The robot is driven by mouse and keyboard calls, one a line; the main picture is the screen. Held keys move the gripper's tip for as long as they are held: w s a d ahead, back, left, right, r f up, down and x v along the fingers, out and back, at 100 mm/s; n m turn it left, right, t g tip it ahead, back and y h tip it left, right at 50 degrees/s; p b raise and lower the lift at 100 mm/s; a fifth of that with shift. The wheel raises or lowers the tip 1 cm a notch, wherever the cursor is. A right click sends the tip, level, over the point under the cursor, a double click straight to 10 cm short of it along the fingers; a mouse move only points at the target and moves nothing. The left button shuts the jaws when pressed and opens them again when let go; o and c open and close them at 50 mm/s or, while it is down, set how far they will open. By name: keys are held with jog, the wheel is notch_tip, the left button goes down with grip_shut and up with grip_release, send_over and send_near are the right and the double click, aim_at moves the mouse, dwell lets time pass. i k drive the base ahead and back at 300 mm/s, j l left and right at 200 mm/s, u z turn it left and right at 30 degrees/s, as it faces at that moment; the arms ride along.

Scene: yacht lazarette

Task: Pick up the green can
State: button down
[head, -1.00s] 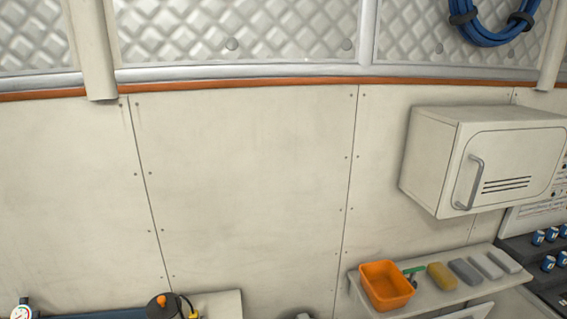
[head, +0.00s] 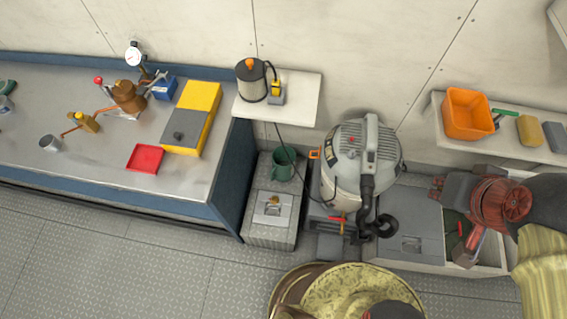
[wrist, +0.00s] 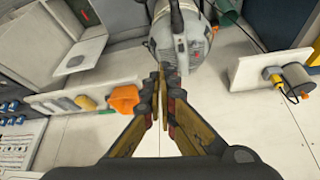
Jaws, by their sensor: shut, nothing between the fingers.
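The green can (head: 283,163) stands on a grey box beneath the small wall shelf, just left of the grey vacuum, in the head view. It has a handle-like loop and looks like a mug. A green shape at the top of the wrist view (wrist: 228,11) appears to be the same can, partly cut off by the edge. My gripper (wrist: 160,95) is shut and empty in the wrist view, apart from the can, with the vacuum beyond its tips.
The vacuum (head: 350,165) with its black hose stands beside the can. A shelf (head: 305,98) holding a pump-like canister (head: 251,82) overhangs nearby, and a cord hangs past the can. A workbench (head: 70,165) lies left. An orange bin (head: 468,113) sits on the right shelf. Floor at lower left is clear.

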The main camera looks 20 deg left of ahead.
aim_at(282, 170)
jog(key=j, duration=0.5)
jog(key=k+j+z, duration=0.1)
jog(key=j, duration=0.35)
jog(key=k+j+z, duration=0.1)
jog(key=j, duration=0.85)
jog(key=k+j+z, duration=0.1)
jog(key=j, duration=0.35)
jog(key=k+j, duration=0.15)
jog(key=j, duration=0.3)
jog(key=z, duration=0.05)
